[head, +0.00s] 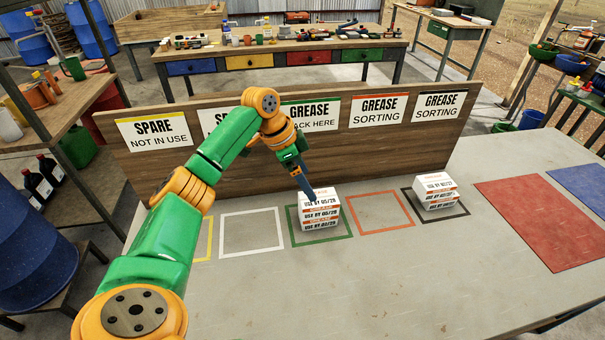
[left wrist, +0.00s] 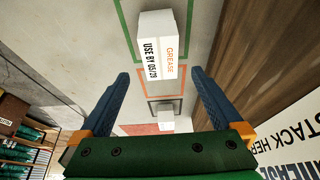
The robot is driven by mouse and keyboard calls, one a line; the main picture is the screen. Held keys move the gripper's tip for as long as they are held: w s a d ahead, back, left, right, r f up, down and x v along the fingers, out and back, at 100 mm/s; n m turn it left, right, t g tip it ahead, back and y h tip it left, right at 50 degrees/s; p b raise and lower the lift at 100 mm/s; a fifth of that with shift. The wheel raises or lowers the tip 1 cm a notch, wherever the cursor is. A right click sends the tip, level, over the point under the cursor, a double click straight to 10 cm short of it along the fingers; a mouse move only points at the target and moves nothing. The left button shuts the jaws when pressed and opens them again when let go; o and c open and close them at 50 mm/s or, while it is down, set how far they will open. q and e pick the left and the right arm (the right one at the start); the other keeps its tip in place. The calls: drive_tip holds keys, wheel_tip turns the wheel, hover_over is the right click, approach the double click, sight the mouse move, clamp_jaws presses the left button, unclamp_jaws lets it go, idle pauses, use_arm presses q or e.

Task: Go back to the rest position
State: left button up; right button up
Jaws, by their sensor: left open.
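My left arm comes in from the left in the head view, and its gripper (head: 306,188) is at the top of a stack of white grease boxes (head: 319,209). The stack stands in the green square under the "GREASE STACK HERE" sign. In the left wrist view the open left gripper (left wrist: 159,75) has its two fingers apart with nothing between them. A white grease box (left wrist: 157,45) lies beyond the fingertips. My right gripper is not in view.
The grey table (head: 330,290) is clear in front. White (head: 251,232) and orange (head: 381,211) squares are empty. A wooden sign board (head: 180,165) stands behind the squares. Red (head: 540,220) and blue (head: 585,188) mats lie at the right.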

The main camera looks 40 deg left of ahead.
use_arm(q)
drive_tip(key=shift+v, duration=1.5)
